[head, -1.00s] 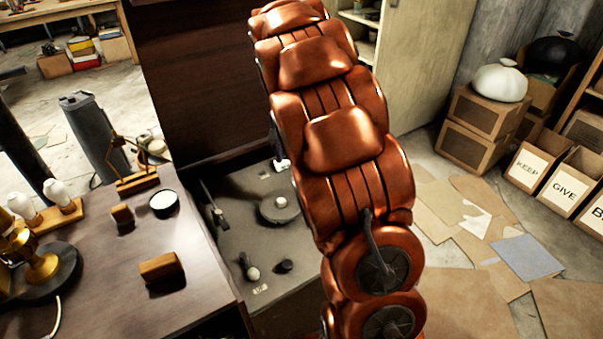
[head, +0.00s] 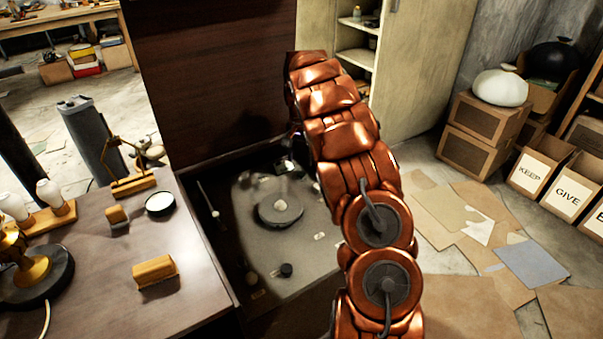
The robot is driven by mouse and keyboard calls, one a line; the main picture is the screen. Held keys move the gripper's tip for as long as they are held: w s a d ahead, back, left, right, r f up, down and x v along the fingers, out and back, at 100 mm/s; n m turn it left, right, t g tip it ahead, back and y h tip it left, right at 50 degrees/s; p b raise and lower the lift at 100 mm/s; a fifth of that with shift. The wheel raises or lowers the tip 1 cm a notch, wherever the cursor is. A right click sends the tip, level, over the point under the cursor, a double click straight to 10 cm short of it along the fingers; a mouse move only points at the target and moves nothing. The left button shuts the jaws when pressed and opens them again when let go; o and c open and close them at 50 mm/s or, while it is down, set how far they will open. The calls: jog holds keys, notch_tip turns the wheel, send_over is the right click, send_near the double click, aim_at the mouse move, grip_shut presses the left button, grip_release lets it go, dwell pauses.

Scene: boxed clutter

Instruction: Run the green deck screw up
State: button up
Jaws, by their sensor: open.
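I cannot make out a green deck screw in the head view. A little of my gripper (head: 293,152) shows at the left edge of my copper arm, over the far part of a dark-walled box; the arm hides most of it. It is open, and I see nothing held. The box has a grey floor (head: 315,255) with a round grey disc (head: 280,209) near its middle. A small dark round piece (head: 286,270) lies nearer, and a thin tool-like piece (head: 209,201) is by the left wall.
A wooden table (head: 80,260) at left holds a yellow-brown block (head: 155,270), a round white-topped dish (head: 160,204) and a brass lamp base (head: 35,272). A tall dark panel (head: 215,70) stands behind the box. Cardboard boxes (head: 483,123) stand at right.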

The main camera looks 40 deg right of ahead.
aim_at(301, 173)
notch_tip(301, 173, down, 6)
jog(key=shift+f, duration=0.25)
grip_shut()
dwell(0.5)
